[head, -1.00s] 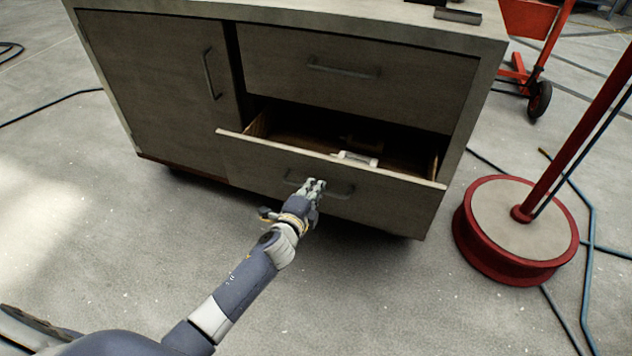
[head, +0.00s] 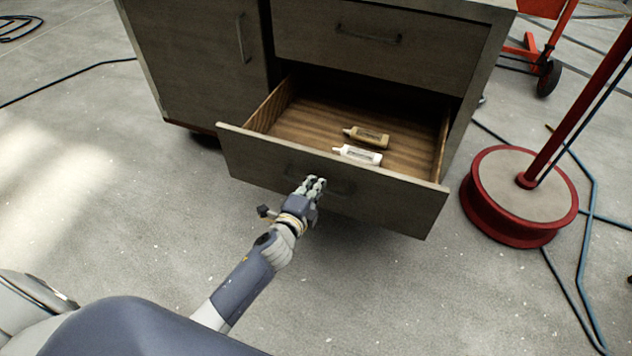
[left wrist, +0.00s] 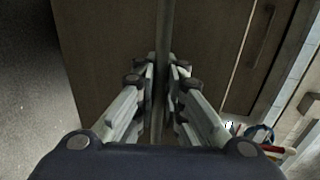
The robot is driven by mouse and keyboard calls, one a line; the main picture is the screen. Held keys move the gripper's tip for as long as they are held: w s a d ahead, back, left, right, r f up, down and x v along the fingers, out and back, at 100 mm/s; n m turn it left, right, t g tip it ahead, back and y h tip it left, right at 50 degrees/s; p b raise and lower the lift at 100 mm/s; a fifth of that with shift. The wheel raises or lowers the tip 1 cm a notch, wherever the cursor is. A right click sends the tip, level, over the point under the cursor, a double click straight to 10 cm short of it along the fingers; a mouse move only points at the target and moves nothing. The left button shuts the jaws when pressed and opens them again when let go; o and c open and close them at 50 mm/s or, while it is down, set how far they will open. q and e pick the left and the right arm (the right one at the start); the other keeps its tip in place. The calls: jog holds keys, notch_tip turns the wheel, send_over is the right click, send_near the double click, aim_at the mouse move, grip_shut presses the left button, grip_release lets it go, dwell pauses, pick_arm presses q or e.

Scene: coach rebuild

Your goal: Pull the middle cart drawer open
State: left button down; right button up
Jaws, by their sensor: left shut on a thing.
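The cart is a grey-brown wooden cabinet with a door (head: 195,62) on the left and drawers on the right. The lower drawer (head: 395,203) stands well open, its wooden inside showing. The drawer above it (head: 440,55) is shut. My left gripper (head: 313,184) is shut on the open drawer's handle (head: 340,187) at its front panel. In the left wrist view the fingers (left wrist: 160,80) close around the handle bar (left wrist: 161,105). A white tube (head: 358,155) and a tan tube (head: 368,138) lie inside the drawer. My right gripper is not in view.
A red round stand base (head: 520,195) with a red pole is right of the cart. A red wheeled frame (head: 545,55) stands behind it. Hoses lie on the floor at the right and far left. The concrete floor before the drawer is clear.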

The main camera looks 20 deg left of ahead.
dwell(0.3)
pick_arm(q)
jog(key=c, duration=1.7)
grip_release()
jog(key=shift+s, duration=0.15)
jog(key=v, duration=1.1)
jog(key=shift+s+r, duration=0.15)
jog(key=shift+s, duration=0.2)
jog(key=shift+a, duration=0.1)
